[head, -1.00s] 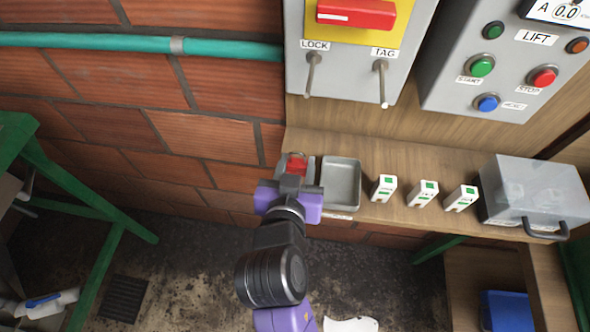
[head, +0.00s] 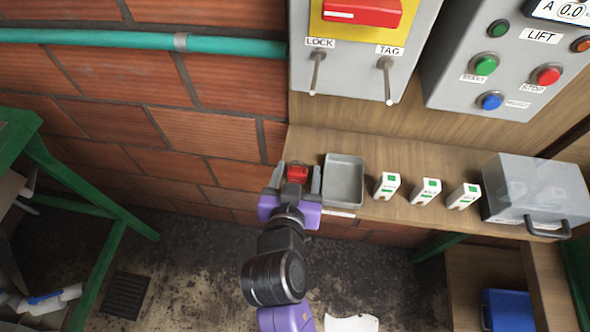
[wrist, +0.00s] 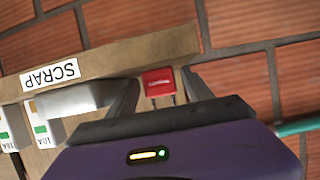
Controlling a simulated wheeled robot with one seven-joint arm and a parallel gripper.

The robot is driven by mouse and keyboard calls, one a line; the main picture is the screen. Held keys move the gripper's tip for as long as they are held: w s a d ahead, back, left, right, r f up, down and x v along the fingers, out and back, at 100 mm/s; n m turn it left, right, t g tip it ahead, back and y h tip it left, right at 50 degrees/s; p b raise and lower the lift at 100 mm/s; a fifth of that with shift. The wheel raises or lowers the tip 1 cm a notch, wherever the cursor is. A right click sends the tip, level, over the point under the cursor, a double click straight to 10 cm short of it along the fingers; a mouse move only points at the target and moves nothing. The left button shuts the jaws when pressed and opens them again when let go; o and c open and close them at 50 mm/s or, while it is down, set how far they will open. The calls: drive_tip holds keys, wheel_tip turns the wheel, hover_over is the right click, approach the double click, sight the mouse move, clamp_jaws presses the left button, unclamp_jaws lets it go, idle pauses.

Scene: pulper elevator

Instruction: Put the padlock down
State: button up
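The red padlock (head: 297,173) is at the left end of the wooden shelf, left of the grey tray (head: 344,181). In the wrist view the padlock (wrist: 158,82) shows its red body, with the two thin shackle legs toward my gripper. My gripper (head: 297,178) is open, with one finger on each side of the padlock and gaps between fingers and body. The padlock appears to rest on the shelf, though its underside is hidden.
Small white breakers (head: 387,186) stand right of the tray, then a grey box (head: 535,195) with a handle. Above are the LOCK peg (head: 317,72), the TAG peg (head: 387,80) and the red switch handle (head: 362,11). The tray looks empty.

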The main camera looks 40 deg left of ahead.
drive_tip(key=shift+r, duration=0.2)
drive_tip(key=b+v, duration=0.1)
drive_tip(key=v, duration=1.1)
drive_tip(key=s+d+f+m+t+h, duration=0.1)
drive_tip(key=d+f, duration=0.2)
drive_tip(key=d, duration=0.6)
drive_tip(key=s+d+f+m+h, duration=0.15)
drive_tip(key=d+f, duration=0.25)
drive_tip(key=d, duration=0.5)
drive_tip(key=s+d+r+m+t+h, duration=0.1)
drive_tip(key=s+d+r+m+h, duration=0.1)
drive_tip(key=s+d, duration=0.3)
drive_tip(key=s+d+r+m+t+h, duration=0.1)
drive_tip(key=s+d+r, duration=0.3)
drive_tip(key=d, duration=0.9)
drive_tip(key=shift+s+d+m+h, duration=0.3)
drive_tip(key=shift+s+m+h, duration=0.05)
drive_tip(key=shift+s+h, duration=0.5)
